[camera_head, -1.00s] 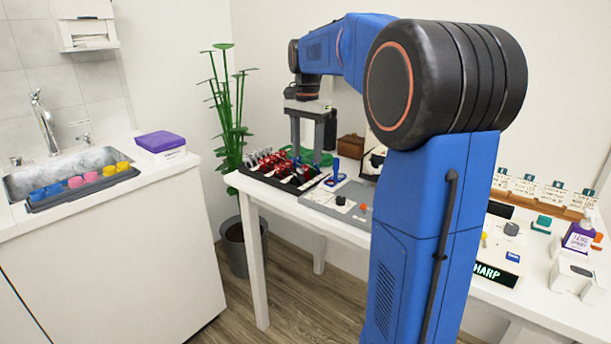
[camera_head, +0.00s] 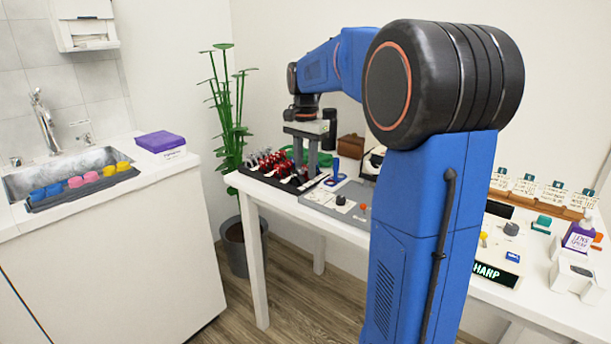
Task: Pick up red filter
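A black tray (camera_head: 258,178) at the left end of the white table holds several small red-rimmed and dark pieces (camera_head: 272,162) standing in rows. I cannot tell which piece is the red filter at this size. My gripper (camera_head: 305,168) points down over the right part of the tray. Its two grey fingers stand apart with a gap between them, and their tips are low among or just above the pieces. The tips are partly hidden, and I see nothing held between them.
A green plant (camera_head: 232,120) stands behind the table's left end. A brown box (camera_head: 351,146) is behind. My arm hides the table's middle.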

